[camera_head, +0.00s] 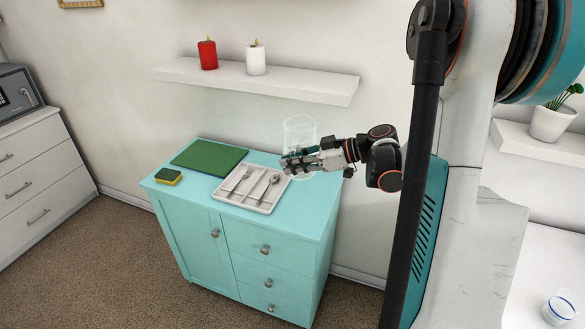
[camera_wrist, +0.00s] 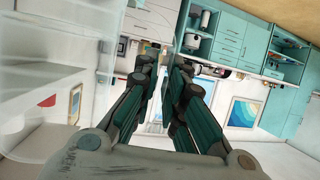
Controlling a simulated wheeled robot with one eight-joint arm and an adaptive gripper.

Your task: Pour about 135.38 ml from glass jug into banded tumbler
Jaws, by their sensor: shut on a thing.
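The glass jug (camera_head: 299,130) is clear and looks upright at the right back of the turquoise cabinet. My gripper (camera_head: 291,163) is shut on the jug, across its lower part in the head view. In the wrist view my fingers (camera_wrist: 165,78) point away from the camera. The banded tumbler (camera_head: 558,309), with a blue band, stands on a white surface at the lower right, far from the jug.
The turquoise cabinet (camera_head: 195,197) carries a cutlery tray (camera_head: 265,207), a green board (camera_head: 208,158) and a sponge (camera_head: 168,176). Above is a white shelf (camera_head: 300,85) with a red candle (camera_head: 208,54) and a white candle (camera_head: 256,60). A potted plant (camera_head: 552,122) stands at right.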

